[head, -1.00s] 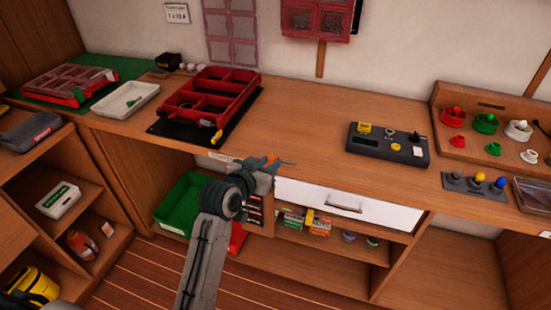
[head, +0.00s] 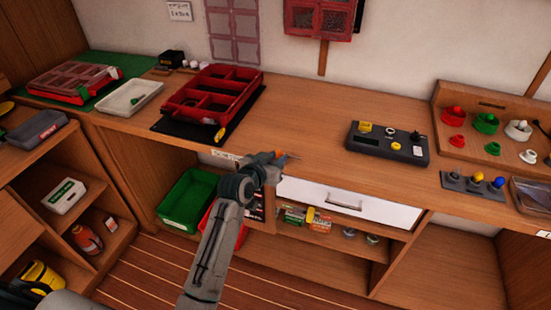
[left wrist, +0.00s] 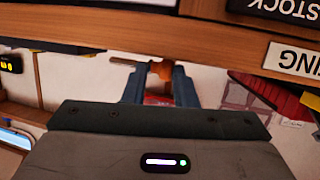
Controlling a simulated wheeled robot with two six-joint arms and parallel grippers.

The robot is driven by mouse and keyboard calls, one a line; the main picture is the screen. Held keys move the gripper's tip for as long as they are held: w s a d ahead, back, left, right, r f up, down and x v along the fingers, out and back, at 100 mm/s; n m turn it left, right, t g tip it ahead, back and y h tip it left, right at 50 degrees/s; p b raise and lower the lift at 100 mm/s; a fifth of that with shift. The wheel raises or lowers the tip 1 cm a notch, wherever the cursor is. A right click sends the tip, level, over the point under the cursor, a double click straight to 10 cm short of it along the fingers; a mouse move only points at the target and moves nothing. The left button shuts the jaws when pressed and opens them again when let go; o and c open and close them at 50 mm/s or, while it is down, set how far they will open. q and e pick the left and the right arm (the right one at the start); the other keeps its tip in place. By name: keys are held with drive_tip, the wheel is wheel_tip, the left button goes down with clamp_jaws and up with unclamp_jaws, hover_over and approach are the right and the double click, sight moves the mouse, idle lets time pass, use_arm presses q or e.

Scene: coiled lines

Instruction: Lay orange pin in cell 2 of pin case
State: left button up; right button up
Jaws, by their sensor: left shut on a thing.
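My left gripper (head: 278,156) is shut on the orange pin (head: 281,153), in front of the worktop's front edge in the head view. The pin's thin grey tip points right. In the left wrist view the pin (left wrist: 163,69) shows as an orange end between the two fingers. A red case with several open cells (head: 184,118), apparently the pin case, sits on a black mat at the back left of the gripper, well apart from it. Its cells look empty; cell numbers cannot be read. My right gripper is not in view.
A white tray (head: 116,108) and a red case with a clear lid (head: 50,93) stand left of the open case. A dark device (head: 372,148) lies to the right. The worktop (head: 300,115) between is clear. A white drawer (head: 320,190) is below the edge.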

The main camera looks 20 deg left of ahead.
use_arm(q)
drive_tip(key=o, duration=1)
drive_tip(key=shift+f, duration=0.1)
drive_tip(key=shift+r, duration=0.25)
drive_tip(key=shift+s+a, duration=0.1)
drive_tip(key=shift+s, duration=0.25)
drive_tip(key=b+v, duration=0.1)
drive_tip(key=v, duration=1)
drive_tip(key=shift+s, duration=0.15)
